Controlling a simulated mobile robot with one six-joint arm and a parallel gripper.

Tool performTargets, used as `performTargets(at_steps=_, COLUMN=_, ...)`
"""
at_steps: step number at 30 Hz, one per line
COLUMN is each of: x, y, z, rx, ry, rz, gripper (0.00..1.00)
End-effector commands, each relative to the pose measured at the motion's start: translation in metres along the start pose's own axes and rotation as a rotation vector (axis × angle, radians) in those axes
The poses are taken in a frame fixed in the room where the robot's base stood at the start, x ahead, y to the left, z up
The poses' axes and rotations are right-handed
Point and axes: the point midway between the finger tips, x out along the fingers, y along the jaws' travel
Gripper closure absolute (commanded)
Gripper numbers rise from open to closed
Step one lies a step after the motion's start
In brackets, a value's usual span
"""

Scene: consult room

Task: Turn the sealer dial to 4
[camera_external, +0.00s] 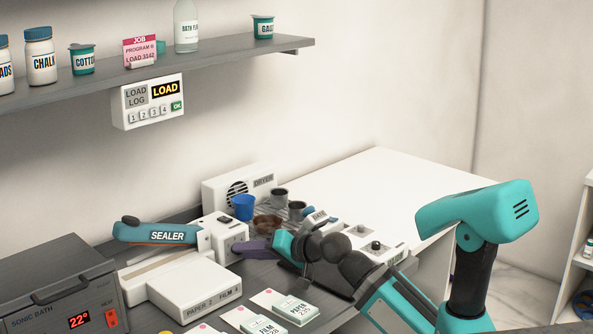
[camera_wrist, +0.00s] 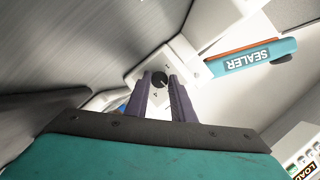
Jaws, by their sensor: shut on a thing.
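The sealer (camera_external: 165,234) is a white machine with a teal arm lettered SEALER, standing on the dark counter. Its arm also shows upside down in the wrist view (camera_wrist: 250,62). The small black sealer dial (camera_wrist: 160,78) sits on a white end face of the machine. My gripper (camera_wrist: 160,83) is shut on the dial, with a purple finger on each side. In the external view, my gripper (camera_external: 238,249) reaches the sealer's right end from the right, and its fingers hide the dial. Small marks show around the dial, but the setting is too small to read.
A white dryer (camera_external: 215,190), a blue cup (camera_external: 243,207) and dark cups stand behind my gripper. A PAPER/FILM box (camera_external: 195,292) and film packs (camera_external: 295,308) lie in front. The sonic bath (camera_external: 60,288) is at left. A shelf (camera_external: 180,62) hangs above.

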Motion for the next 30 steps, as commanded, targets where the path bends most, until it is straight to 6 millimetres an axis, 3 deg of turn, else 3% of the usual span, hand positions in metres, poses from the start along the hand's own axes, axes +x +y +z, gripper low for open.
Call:
performTargets(at_steps=12, x=0.0007, y=0.0034, z=0.0009, rx=0.205, ry=-0.012, rz=-0.084, gripper=1.00)
performTargets(at_steps=27, x=0.0005, y=0.0024, z=0.0003, rx=0.228, ry=-0.014, rz=-0.094, gripper=1.00)
performTargets(at_steps=28, x=0.0005, y=0.0024, z=0.0004, rx=0.228, ry=-0.014, rz=-0.094, gripper=0.75)
performTargets(at_steps=30, x=0.0005, y=0.0024, z=0.0003, rx=0.228, ry=-0.014, rz=-0.094, gripper=0.63)
